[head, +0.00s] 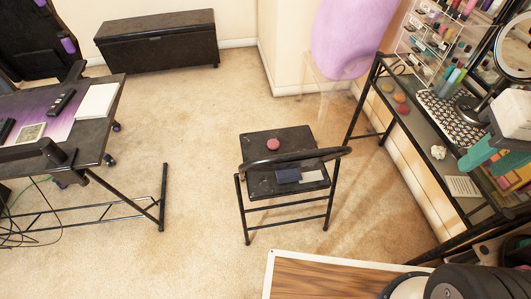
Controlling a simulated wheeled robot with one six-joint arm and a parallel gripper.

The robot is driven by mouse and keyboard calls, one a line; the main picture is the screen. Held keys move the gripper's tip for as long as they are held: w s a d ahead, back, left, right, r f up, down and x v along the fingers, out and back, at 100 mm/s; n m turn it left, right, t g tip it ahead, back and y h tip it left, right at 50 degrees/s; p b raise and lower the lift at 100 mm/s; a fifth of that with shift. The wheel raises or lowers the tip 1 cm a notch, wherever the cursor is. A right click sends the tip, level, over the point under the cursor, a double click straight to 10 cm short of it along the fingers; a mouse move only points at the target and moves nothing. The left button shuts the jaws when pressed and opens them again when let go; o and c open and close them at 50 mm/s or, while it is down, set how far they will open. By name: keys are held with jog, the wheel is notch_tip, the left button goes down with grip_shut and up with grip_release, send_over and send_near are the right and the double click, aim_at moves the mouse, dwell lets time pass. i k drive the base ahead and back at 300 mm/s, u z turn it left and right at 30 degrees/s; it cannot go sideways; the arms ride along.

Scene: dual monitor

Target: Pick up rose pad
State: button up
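A round rose-coloured pad (273,144) lies flat on the seat of the black folding chair (262,181) in the middle of the head view. My gripper (484,163), white with teal fingers, is at the right edge, over the right-hand desk and far from the chair. Its fingers are apart and nothing shows between them.
The chair's backrest bar crosses in front of the seat. A black desk (95,140) stands at left, a dark chest (158,42) at the back. Carpet around the chair is clear.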

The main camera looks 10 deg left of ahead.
aim_at(273, 144)
jog(key=u, duration=0.65)
jog(key=i, duration=1)
